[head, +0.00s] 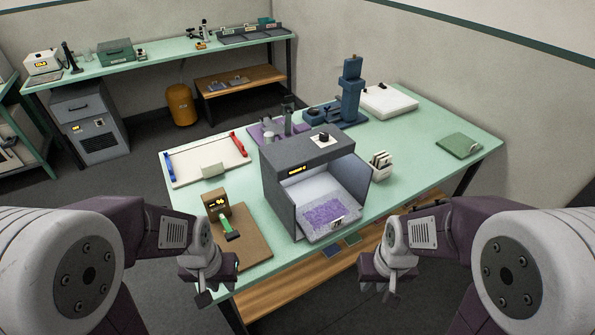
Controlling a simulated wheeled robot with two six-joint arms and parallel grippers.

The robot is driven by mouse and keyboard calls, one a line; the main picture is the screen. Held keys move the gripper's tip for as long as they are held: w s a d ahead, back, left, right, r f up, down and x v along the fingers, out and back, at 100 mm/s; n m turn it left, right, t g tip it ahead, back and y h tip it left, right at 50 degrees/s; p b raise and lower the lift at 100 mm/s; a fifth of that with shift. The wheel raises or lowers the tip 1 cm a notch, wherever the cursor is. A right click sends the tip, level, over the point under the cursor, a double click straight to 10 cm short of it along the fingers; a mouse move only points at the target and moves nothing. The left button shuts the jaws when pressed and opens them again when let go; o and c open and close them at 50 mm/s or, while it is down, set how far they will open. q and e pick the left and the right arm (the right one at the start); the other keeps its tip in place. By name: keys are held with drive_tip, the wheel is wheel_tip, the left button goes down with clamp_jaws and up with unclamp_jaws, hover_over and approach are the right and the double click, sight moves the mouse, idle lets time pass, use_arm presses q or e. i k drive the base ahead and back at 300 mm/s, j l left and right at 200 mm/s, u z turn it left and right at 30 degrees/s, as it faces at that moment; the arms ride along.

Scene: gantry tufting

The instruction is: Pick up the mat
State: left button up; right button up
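Several flat things could be the mat, and I cannot tell which is meant. A green pad (459,145) lies flat at the right end of the table. A purple sheet (262,133) lies at the back under dark upright tools. A brown board (247,248) lies at the front left, with a green-handled tool on it. My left gripper (215,292) hangs by the front left table edge, near the brown board. My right gripper (377,287) hangs in front of the table, right of the grey box. Both look open and empty, far from the green pad.
A grey open-fronted box (284,187) with a purple-filled tray (318,230) stands mid-table. A white tray (190,174), a blue press (351,95), a white holder (381,168) and a white slab (388,101) are also on the green table (425,165). Free room surrounds the green pad.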

sight(319, 218)
drive_tip(key=i+l+z, duration=0.15)
drive_tip(key=l, duration=1.1)
drive_tip(key=k, duration=0.05)
